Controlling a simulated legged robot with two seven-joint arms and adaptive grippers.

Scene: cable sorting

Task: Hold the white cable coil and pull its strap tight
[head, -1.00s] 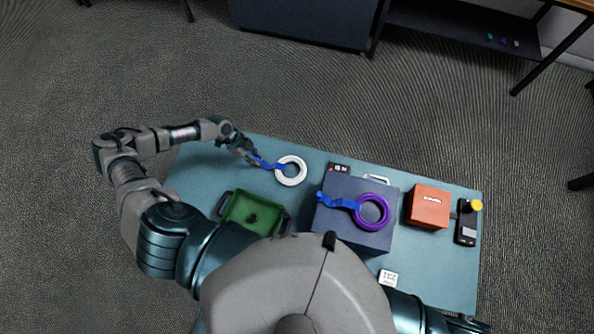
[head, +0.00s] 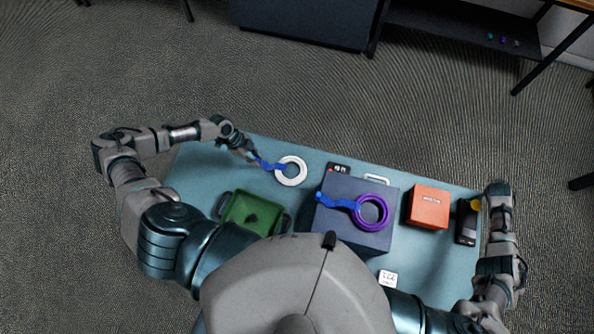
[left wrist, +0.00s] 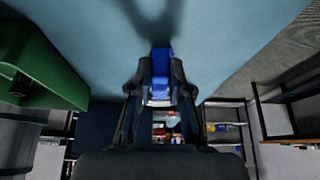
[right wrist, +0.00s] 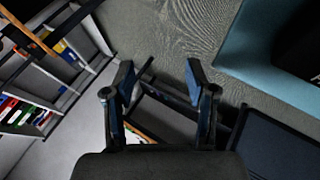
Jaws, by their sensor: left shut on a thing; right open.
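The white cable coil (head: 291,171) lies on the table left of the dark box. Its blue strap (head: 268,164) runs left from the coil to my left gripper (head: 251,154). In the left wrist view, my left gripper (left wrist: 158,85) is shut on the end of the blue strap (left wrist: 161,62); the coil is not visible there. My right gripper (right wrist: 160,88) is open and empty in the right wrist view, with floor and furniture beyond it. In the head view my right arm stands at the table's right edge; its fingers cannot be made out there.
A purple coil (head: 372,212) with a blue strap rests on the dark box (head: 350,240). A green tray (head: 235,212) is at the left. An orange box (head: 428,207) and a black device (head: 466,225) are at the right. A small white clock (head: 388,278) is near the front edge.

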